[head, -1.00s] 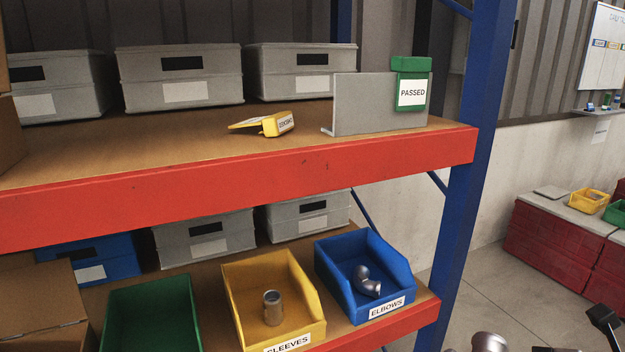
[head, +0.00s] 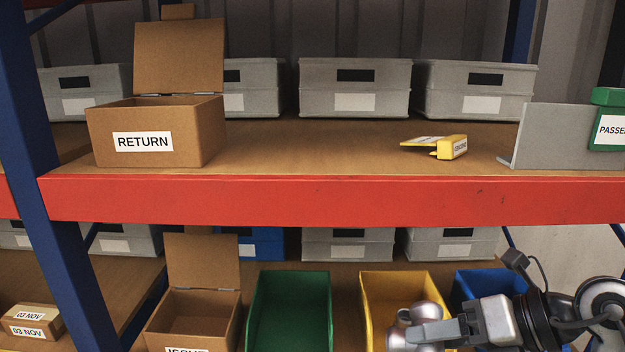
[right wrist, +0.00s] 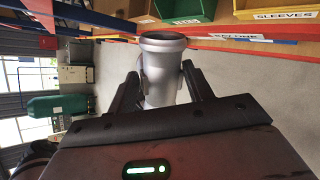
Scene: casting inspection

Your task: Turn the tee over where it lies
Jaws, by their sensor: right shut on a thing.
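The tee is a grey metal pipe fitting (head: 426,312) with rounded ends, at the lower right of the head view. My right gripper (head: 428,331) is shut on it and holds it in front of the yellow bin, clear of the lower shelf. In the right wrist view the tee (right wrist: 163,62) stands between the two dark fingers (right wrist: 160,84), with a flared, rimmed end outward. The fingers and the picture's bottom edge hide part of the tee in the head view. My left gripper is not in view.
On the lower shelf stand an open cardboard box (head: 205,306), a green bin (head: 325,312), a yellow bin (head: 398,281) and a blue bin (head: 490,280). Above are a RETURN box (head: 190,145), a folded yellow ELBOWS piece (head: 453,147), a grey plate (head: 560,135) and a red beam (head: 330,200).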

